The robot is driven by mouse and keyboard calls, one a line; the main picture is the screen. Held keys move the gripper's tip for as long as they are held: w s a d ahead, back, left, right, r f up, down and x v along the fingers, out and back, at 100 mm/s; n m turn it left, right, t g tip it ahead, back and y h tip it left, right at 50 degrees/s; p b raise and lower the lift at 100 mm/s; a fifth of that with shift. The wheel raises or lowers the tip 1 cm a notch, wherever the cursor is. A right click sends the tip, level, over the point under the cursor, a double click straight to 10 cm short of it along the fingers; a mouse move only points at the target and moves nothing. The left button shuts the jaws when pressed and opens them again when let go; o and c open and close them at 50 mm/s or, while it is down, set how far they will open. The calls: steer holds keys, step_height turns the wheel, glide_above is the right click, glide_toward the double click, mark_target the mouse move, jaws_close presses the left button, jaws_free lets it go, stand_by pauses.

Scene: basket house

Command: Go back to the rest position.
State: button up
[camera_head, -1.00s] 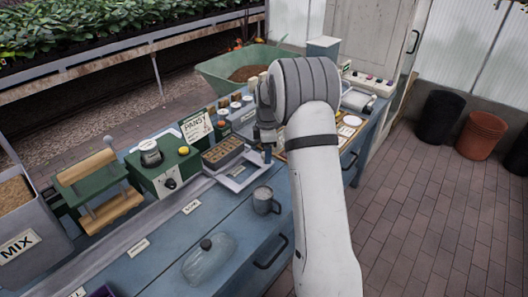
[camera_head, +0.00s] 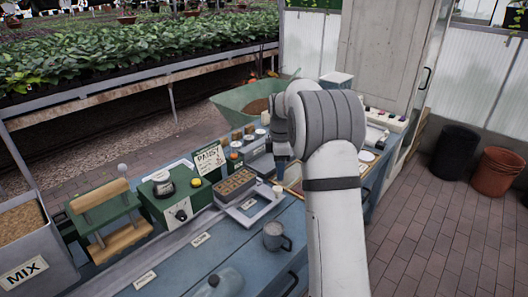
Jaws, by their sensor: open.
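My arm reaches up from the bottom of the view over the right part of the blue workbench (camera_head: 215,255). My gripper (camera_head: 281,172) points down at the arm's far end, beside a tray of small brown cells (camera_head: 234,184). It is small and partly hidden by my own wrist. It is open, and I see nothing held in it.
A grey mug (camera_head: 274,236) and a glass cloche (camera_head: 217,284) stand on the near bench. A green machine (camera_head: 175,205), a DAISY sign (camera_head: 209,158) and a MIX bin (camera_head: 30,250) line the left. A green wheelbarrow (camera_head: 240,103) is behind.

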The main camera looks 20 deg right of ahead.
steer(key=shift+s, duration=0.1)
steer(key=s+a+r+m+t, duration=0.1)
steer(key=s+a+r+m, duration=0.25)
steer(key=s, duration=0.45)
steer(key=s+a+r+m, duration=0.2)
steer(key=s+m, duration=0.2)
steer(key=s, duration=0.5)
steer(key=s+a+r+m+t, duration=0.1)
steer(key=s+a+r+m, duration=0.2)
steer(key=s, duration=0.5)
steer(key=s+f+m, duration=0.2)
steer(key=s+m, duration=0.3)
steer(key=s, duration=0.4)
steer(key=shift+s+a+f+t+p, duration=0.25)
steer(key=shift+s+a+t+p, duration=0.1)
steer(key=shift+s+p, duration=0.1)
